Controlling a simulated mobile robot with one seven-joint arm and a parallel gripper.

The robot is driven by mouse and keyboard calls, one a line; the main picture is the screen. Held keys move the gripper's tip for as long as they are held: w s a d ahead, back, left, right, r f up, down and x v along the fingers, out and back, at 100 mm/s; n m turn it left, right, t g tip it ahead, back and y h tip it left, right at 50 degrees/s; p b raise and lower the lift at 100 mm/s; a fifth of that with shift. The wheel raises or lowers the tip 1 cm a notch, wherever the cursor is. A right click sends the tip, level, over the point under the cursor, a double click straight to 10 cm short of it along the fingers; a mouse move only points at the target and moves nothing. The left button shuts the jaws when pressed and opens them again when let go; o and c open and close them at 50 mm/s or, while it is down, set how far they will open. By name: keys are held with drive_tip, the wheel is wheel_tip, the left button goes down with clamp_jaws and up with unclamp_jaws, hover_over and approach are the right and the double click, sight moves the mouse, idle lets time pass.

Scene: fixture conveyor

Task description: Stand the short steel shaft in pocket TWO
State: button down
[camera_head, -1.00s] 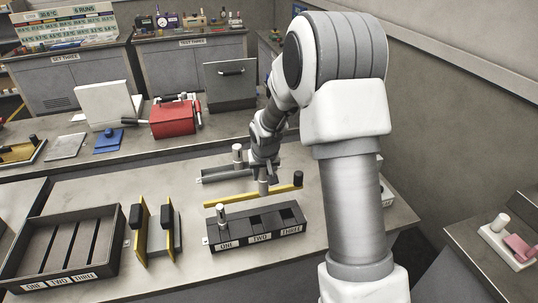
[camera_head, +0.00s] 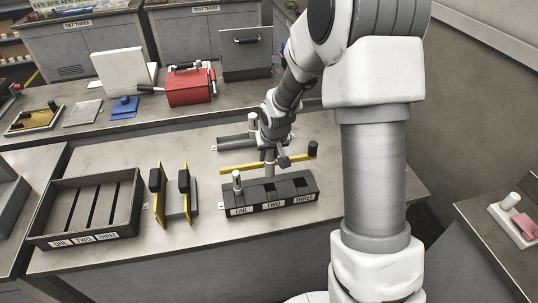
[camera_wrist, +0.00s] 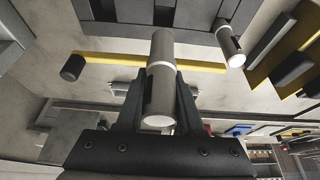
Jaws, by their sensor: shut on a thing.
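A dark fixture block (camera_head: 286,201) with pockets labelled ONE, TWO and THREE lies on the bench. A shaft (camera_head: 237,183) stands upright in pocket ONE; it also shows in the wrist view (camera_wrist: 230,45). Pockets TWO and THREE look empty. My gripper (camera_head: 270,148) is shut on a grey steel shaft (camera_wrist: 161,48) with a pale band. The held shaft is upright, at the back edge of the block near pocket TWO in the head view. Its lower end looks clear of the pocket; the exact gap cannot be told.
A yellow bar (camera_head: 238,169) with a black knob (camera_head: 312,149) runs behind the block. Another shaft (camera_head: 253,122) stands farther back. Left are a yellow-sided stand (camera_head: 160,200) and a slotted tray (camera_head: 134,215). A red box (camera_head: 188,88) is on the rear bench.

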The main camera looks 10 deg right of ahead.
drive_tip(key=b, duration=0.5)
hover_over(268, 181)
drive_tip(key=s, duration=0.1)
drive_tip(key=shift+s+f, duration=0.1)
drive_tip(key=shift+f, duration=2.6)
drive_tip(key=shift+f+b, duration=2.25)
drive_tip(key=shift+f, duration=0.05)
idle(0.5)
drive_tip(key=shift+c, duration=2.3)
unclamp_jaws()
drive_tip(key=shift+s, duration=0.1)
